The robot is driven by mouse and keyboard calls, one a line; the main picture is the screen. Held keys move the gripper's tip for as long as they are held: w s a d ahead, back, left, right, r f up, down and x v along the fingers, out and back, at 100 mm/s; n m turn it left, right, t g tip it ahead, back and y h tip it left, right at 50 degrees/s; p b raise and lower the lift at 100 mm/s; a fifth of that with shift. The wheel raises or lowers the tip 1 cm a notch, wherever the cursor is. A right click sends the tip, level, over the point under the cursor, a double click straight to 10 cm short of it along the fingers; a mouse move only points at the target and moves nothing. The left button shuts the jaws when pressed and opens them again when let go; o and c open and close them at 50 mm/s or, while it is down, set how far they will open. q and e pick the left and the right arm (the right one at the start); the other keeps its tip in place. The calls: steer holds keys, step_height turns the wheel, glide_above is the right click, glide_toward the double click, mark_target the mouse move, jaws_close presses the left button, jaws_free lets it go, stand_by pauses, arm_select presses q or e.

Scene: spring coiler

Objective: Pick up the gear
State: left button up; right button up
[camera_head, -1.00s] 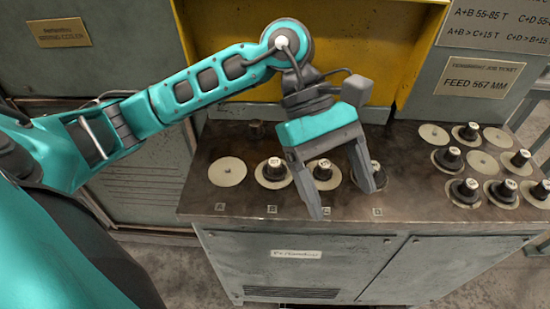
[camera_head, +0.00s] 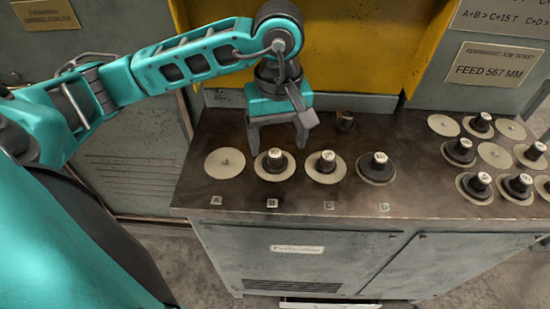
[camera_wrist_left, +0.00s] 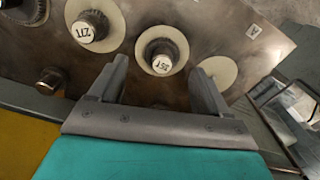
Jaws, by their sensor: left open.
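My left gripper (camera_head: 279,138) is open and empty. It points down behind the gear at spot B, with its two fingers apart. That gear (camera_head: 274,161) has a dark hub with a white top on a pale disc; in the left wrist view it (camera_wrist_left: 162,50) shows between and beyond the fingertips (camera_wrist_left: 160,74). A similar gear (camera_head: 327,167) sits at spot C and a darker one (camera_head: 377,168) stands to its right. Spot A has only a pale disc (camera_head: 225,163). My right gripper is not in view.
Several more gears (camera_head: 480,124) and bare discs (camera_head: 443,125) stand on the right of the metal bench top (camera_head: 420,200). A small dark peg (camera_head: 345,121) stands behind spot C. A yellow panel (camera_head: 330,50) rises behind the bench.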

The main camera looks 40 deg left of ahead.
mark_target(276, 153)
arm_select(q)
steer(key=f, duration=0.5)
steer(key=shift+a, duration=0.25)
steer(key=shift+r, duration=0.1)
steer(key=c, duration=1.3)
